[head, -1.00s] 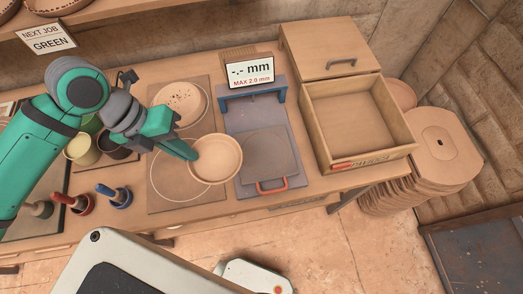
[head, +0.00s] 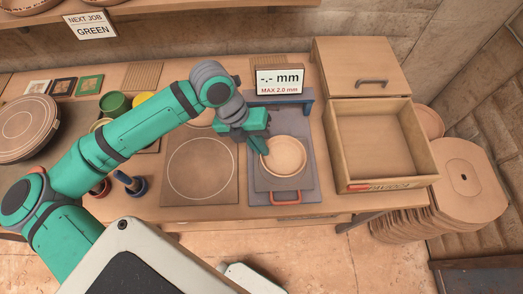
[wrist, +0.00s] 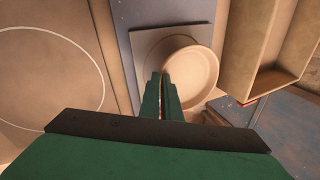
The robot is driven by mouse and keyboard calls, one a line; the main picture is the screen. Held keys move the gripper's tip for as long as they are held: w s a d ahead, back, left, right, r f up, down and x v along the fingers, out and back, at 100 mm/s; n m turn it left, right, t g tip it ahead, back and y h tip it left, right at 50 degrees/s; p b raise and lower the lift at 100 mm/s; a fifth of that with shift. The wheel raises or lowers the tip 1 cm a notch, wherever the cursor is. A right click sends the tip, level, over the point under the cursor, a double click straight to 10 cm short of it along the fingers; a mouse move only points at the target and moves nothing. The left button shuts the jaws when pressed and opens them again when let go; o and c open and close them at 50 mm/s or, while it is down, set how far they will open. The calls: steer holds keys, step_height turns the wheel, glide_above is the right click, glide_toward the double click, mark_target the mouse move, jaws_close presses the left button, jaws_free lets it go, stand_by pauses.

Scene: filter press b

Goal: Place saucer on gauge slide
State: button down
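The saucer (head: 286,156) is a shallow round tan dish. It is over the grey square plate of the gauge slide (head: 262,183), which has a red handle at its front. My gripper (head: 263,147) is shut on the saucer's left rim; its two green fingers also show at the rim in the wrist view (wrist: 162,95). The saucer looks level. I cannot tell whether its base touches the slide or hovers just above it.
An open wooden box (head: 425,187) stands close to the right of the gauge. A board with a white circle (head: 200,193) lies empty to its left. Stacked boards (head: 462,185) stand at the far right. Cups and stamps (head: 130,184) are at the left.

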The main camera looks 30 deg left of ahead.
step_height(320, 180, down, 3)
steer(key=shift+w+d, duration=0.1)
steer(key=shift+w, duration=0.05)
steer(key=shift+f, duration=0.35)
steer(key=shift+f, duration=0.1)
steer(key=c, duration=2.3)
jaws_free()
steer(key=shift+r, duration=0.4)
steer(key=v, duration=1.1)
steer(key=shift+r, duration=0.25)
